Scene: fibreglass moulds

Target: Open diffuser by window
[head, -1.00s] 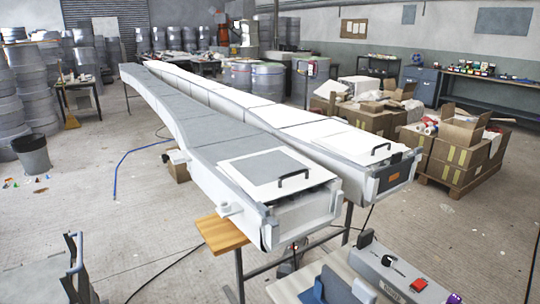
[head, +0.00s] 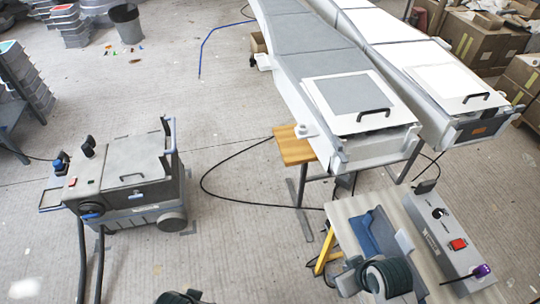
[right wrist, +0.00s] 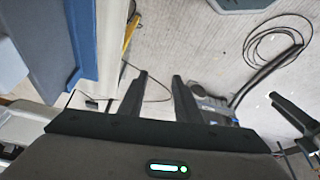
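I cannot tell for sure which thing is the diffuser, and no window shows now. Two long moulds run side by side in the head view. The nearer one has a white-framed grey lid (head: 352,95) with a black handle (head: 372,114). The farther one has a white lid (head: 440,75) with a black handle (head: 476,97). Both lids look down. My right gripper (right wrist: 160,80) has its two dark fingers apart and empty in the right wrist view, away from both lids. A dark part at the head view's bottom edge may belong to my left arm; its fingers are hidden.
A table with a control box (head: 440,235) bearing a red button stands close in front. A blue panel (right wrist: 82,38) is near my right gripper. A grey wheeled machine (head: 128,182) stands on the floor at left. A wooden board (head: 294,146) sits beside the near mould. Cables cross the floor.

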